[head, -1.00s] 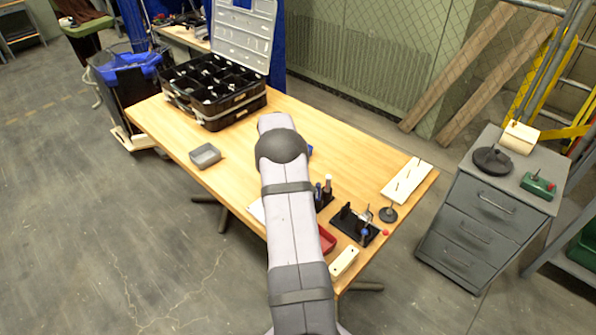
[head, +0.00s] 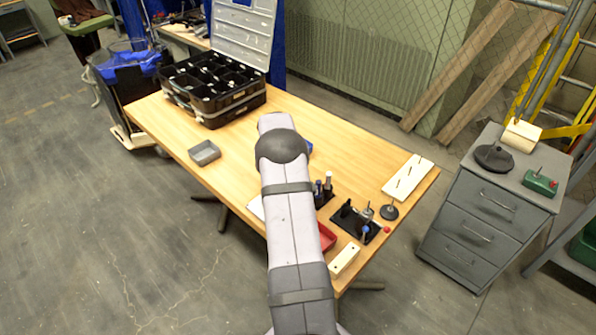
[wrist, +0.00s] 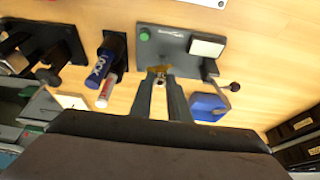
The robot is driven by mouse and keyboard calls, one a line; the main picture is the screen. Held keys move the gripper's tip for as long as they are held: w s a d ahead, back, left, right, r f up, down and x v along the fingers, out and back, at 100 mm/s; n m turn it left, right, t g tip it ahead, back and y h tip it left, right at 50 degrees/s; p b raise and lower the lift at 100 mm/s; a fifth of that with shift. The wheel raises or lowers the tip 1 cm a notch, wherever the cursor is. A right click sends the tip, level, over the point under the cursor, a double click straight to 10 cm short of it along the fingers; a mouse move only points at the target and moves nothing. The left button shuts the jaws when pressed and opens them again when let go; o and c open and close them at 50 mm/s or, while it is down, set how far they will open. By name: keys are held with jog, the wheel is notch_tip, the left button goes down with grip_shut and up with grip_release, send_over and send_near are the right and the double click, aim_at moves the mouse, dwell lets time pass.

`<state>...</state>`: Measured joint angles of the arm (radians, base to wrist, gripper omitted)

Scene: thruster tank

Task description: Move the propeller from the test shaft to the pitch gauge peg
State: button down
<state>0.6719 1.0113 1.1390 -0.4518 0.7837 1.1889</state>
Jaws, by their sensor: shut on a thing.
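In the wrist view my gripper (wrist: 159,84) is shut on a small brass-coloured piece, which looks like the propeller (wrist: 158,71). Its outline is partly hidden by the fingers. It lies in front of a dark grey plate device (wrist: 165,42) with a green button, a pale panel and a lever with a dark knob. I cannot tell whether the propeller still touches a shaft or peg there. In the head view my own arm hides the gripper, the propeller and this device. I cannot tell for certain which fixture is the test shaft or the pitch gauge.
A blue bottle (wrist: 103,62) stands left of the gripper and a blue object (wrist: 208,106) lies right. A black stand (head: 345,222), white pegged board (head: 392,190), red tray (head: 327,236) and open black case (head: 214,113) are on the table.

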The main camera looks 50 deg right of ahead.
jog(key=shift+f+b, duration=0.95)
jog(key=shift+b, duration=0.05)
dwell(0.7)
jog(key=shift+f+b, duration=0.35)
jog(key=shift+f+b, duration=0.55)
jog(key=shift+b, duration=0.1)
dwell(0.4)
jog(key=c, duration=1.6)
grip_release()
jog(key=shift+d+r+p+v, duration=0.15)
jog(key=shift+d+v, duration=0.1)
jog(key=shift+v, duration=1.6)
jog(key=shift+d+r+p+v, duration=0.1)
jog(key=shift+d+v, duration=0.15)
jog(key=shift+v, duration=1.6)
jog(key=shift+d+r+p+v, duration=0.1)
jog(key=shift+d+p+v, duration=0.1)
jog(key=shift+v, duration=1.65)
